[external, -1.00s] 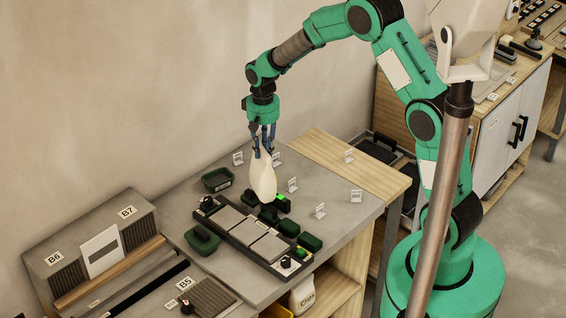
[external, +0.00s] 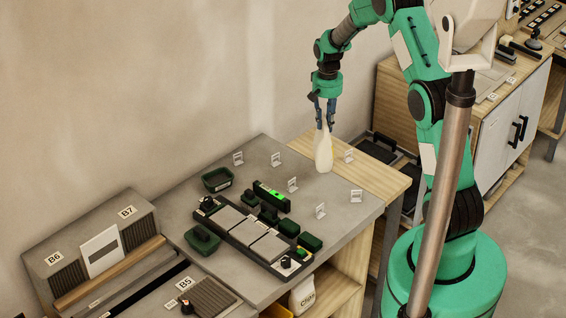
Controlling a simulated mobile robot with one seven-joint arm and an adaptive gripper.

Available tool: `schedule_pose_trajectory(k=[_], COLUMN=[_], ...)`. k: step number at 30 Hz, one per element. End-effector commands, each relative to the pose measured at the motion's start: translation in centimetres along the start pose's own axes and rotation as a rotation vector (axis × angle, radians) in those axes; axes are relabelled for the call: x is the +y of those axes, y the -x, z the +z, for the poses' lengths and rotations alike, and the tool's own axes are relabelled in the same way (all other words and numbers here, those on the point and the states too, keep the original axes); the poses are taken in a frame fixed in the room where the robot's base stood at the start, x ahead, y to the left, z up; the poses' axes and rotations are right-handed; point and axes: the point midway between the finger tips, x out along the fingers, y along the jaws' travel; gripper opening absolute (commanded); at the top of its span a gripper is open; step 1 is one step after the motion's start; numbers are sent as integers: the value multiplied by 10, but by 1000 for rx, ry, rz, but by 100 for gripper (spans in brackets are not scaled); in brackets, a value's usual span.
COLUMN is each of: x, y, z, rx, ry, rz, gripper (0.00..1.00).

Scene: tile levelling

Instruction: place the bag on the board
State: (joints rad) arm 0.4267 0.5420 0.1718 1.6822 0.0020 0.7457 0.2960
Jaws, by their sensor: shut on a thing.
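My gripper (external: 325,118) is shut on the neck of a cream-white bag (external: 323,153) that hangs upright below the fingers. In the picture the bag overlaps the seam between the grey worktop and the light wooden board (external: 376,178) at the table's right end. Its lower end appears in front of the grey side, near small label stands. I cannot tell exactly how high it hangs.
On the grey worktop (external: 225,266) are a tile frame (external: 237,232), a level with a green light (external: 271,196), a dark green tray (external: 217,179) and several dark green blocks. Small white label stands (external: 320,211) surround the free right part. A bag marked "Clay" (external: 302,294) sits below.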

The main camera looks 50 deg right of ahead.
Motion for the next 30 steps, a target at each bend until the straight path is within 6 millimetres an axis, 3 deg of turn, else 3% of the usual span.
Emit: schedule_pose_trajectory(k=[3,9,30], x=[22,42,43], y=[0,-2,-3], z=[-12,-19,-30], rx=[3,3,4], ry=[-31,-57,-61], rz=[-1,-1,-1], gripper=[0,0,0])
